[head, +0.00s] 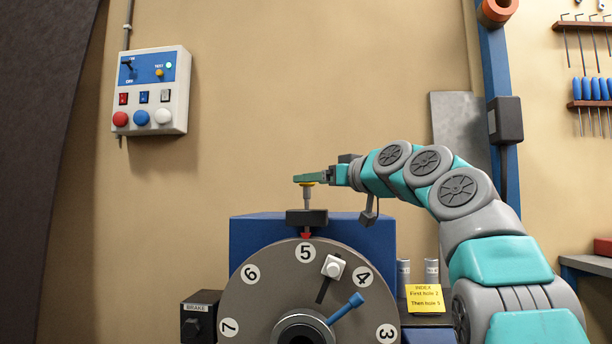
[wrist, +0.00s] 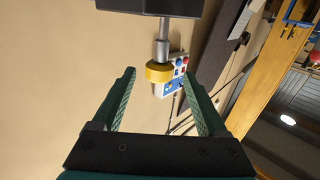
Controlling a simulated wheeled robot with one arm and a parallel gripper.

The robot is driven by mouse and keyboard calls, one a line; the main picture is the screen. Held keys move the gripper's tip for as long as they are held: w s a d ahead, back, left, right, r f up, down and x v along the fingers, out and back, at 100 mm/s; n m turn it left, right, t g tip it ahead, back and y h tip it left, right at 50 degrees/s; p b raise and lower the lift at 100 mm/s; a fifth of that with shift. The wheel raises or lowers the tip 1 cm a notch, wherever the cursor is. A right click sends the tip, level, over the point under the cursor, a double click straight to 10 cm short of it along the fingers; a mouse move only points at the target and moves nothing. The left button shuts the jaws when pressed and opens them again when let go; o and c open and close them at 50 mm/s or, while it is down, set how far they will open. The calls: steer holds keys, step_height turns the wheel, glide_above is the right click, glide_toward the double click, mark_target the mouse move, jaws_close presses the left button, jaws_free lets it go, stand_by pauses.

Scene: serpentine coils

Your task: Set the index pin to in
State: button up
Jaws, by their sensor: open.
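The index pin is an upright metal shaft with a yellow knob (head: 308,184) on top. It stands in a dark block (head: 306,217) above the grey numbered dial (head: 262,300). A length of bare shaft shows between knob and block. A red pointer (head: 306,236) under the block points down at number 5. My gripper (head: 300,179) is level with the knob, and its fingers hide part of it. In the wrist view my open gripper (wrist: 159,72) has the yellow knob (wrist: 157,73) between its fingertips, with a gap on both sides.
A blue housing (head: 260,235) stands behind the dial. The dial carries a white knob (head: 333,267) and a blue handle (head: 345,308). A brake box (head: 198,318) is at left, a yellow note (head: 425,298) at right. A control panel (head: 151,90) hangs on the wall.

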mark_target(307, 187)
steer(key=p+x, duration=0.1)
steer(key=x, duration=0.2)
steer(key=shift+w+a, duration=0.15)
steer(key=shift+w, duration=0.05)
jaws_close()
stand_by(0.4)
stand_by(0.9)
